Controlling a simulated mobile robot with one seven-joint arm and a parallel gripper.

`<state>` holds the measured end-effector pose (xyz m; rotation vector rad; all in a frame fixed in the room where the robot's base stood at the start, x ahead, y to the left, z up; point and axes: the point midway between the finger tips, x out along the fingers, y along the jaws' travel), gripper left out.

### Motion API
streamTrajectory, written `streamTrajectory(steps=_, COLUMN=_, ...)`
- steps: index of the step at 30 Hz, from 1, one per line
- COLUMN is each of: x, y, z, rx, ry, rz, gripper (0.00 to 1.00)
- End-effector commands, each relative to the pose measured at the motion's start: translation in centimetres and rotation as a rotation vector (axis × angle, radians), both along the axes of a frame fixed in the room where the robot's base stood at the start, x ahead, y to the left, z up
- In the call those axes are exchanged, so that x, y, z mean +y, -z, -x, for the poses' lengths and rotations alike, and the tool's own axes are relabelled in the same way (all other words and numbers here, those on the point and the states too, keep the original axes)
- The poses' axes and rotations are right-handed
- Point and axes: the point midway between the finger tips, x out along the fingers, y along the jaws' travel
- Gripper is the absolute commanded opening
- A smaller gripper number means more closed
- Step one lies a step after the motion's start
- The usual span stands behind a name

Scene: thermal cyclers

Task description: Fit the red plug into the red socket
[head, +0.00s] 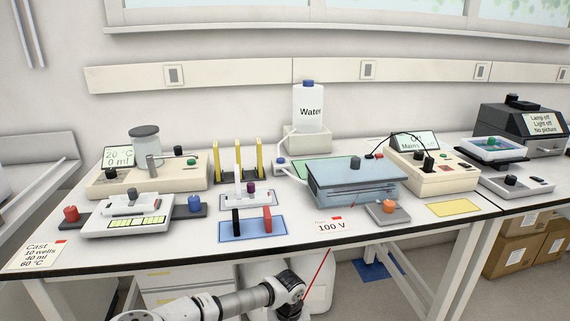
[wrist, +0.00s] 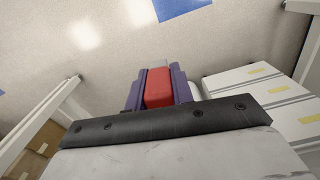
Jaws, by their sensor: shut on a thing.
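In the wrist view my gripper (wrist: 158,92) has its purple jaws shut on a red block-shaped body, the red plug (wrist: 158,88). The floor lies behind it. In the head view my arm is low in front of the bench, below the table top; its jaws cannot be made out. A thin red line (head: 318,272) rises from near the arm toward the bench edge, perhaps the plug's lead. The cream power supply (head: 432,178) stands at the right of the bench, with a black lead running to it. The red socket cannot be clearly made out.
A blue-grey gel tank (head: 355,190) stands left of the power supply. A small grey box with an orange knob (head: 388,206) stands before it. The bench front edge (head: 260,255) lies above my arm. White drawers (wrist: 265,95) stand at right in the wrist view.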

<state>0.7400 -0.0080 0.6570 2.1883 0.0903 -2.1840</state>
Motion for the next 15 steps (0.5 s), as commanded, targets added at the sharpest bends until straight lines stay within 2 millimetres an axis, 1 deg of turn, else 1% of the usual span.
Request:
streamTrajectory(steps=1, x=0.3, y=1.8, z=0.8, rx=0.004, ry=0.017, rz=0.003, gripper=0.00)
streamTrajectory(steps=3, x=0.6, y=3.5, z=1.6, rx=0.004, ry=0.040, rz=0.005, gripper=0.00)
streamTrajectory(steps=6, x=0.8, y=5.1, z=2.3, rx=0.002, ry=0.064, rz=0.006, gripper=0.00)
streamTrajectory(steps=10, x=0.9, y=5.8, z=2.7, rx=0.001, ry=0.082, rz=0.003, gripper=0.00)
streamTrajectory(steps=15, x=0.9, y=5.8, z=3.0, rx=-0.001, ry=0.082, rz=0.003, gripper=0.00)
